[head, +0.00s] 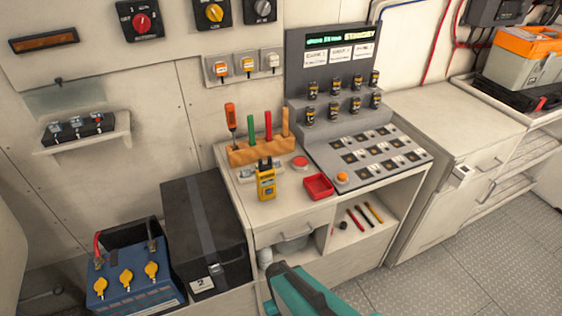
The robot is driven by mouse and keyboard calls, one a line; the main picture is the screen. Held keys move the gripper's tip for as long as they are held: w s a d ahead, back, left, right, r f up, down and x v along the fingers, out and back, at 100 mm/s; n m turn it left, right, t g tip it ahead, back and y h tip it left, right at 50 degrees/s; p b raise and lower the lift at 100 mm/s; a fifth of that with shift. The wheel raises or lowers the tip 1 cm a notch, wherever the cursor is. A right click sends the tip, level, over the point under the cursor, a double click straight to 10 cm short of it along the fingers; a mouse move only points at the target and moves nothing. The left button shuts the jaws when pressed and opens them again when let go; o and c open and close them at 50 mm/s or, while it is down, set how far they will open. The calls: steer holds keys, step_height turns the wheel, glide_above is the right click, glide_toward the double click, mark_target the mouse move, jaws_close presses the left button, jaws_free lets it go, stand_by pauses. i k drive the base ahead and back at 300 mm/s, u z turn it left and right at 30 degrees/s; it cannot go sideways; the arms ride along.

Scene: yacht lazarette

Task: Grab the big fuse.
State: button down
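Several small dark cylinders with yellow bands stand in two rows on the stepped grey console (300,52). One is at the left of the upper row (312,90) and one at the right of the lower row (376,100). They look like fuses or cells, but I cannot tell which, if any, is the big fuse. A teal part of my arm (310,293) shows at the bottom, in front of the cabinet. My gripper's fingers cannot be made out.
The cabinet top holds a wooden rack (262,153) of upright tools, a yellow handheld device (266,184), and a red tray (318,187). A black case (190,215) and blue battery box (110,290) stand left. The metal floor (455,255) is clear at right.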

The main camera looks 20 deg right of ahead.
mark_target(96, 117)
steer(key=z, duration=0.9)
steer(key=k, duration=1.35)
steer(key=u, duration=0.55)
steer(key=i, duration=1)
steer(key=z, duration=0.05)
